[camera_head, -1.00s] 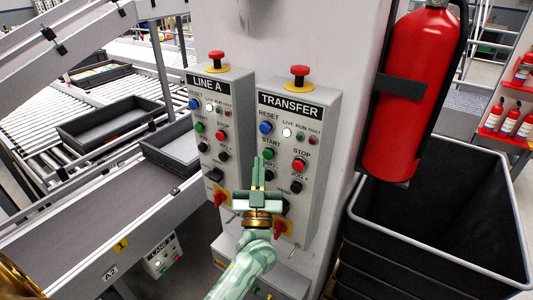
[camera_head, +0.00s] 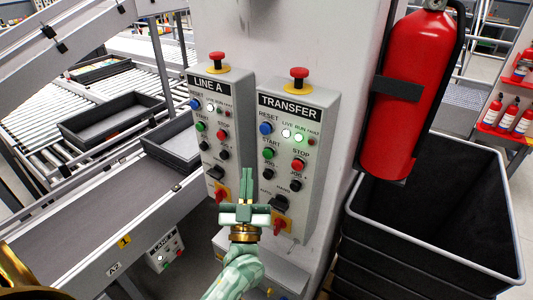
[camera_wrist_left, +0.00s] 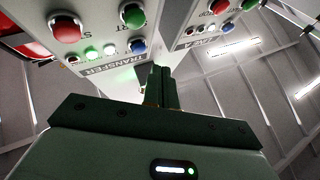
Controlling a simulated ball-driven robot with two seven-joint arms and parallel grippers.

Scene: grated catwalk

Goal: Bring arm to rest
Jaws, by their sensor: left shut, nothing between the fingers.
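My left gripper (camera_head: 247,172) is shut and empty, with its green fingers pointing up the picture. It appears in front of the lower gap between the LINE A panel (camera_head: 207,150) and the TRANSFER panel (camera_head: 318,150); I cannot tell its exact distance from them. In the left wrist view its fingers (camera_wrist_left: 160,75) are together, with the TRANSFER panel (camera_wrist_left: 108,75) seen upside down beyond them. On that panel the LIVE light (camera_head: 286,134) and the green RUN light (camera_head: 299,138) are lit. My right gripper is not in view.
A red fire extinguisher (camera_head: 405,120) hangs on the grey column, right of the panels. A black bin (camera_head: 440,283) stands below it. A conveyor (camera_head: 110,205) and grey trays (camera_head: 110,120) lie left. A small control box (camera_head: 165,250) hangs under the conveyor.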

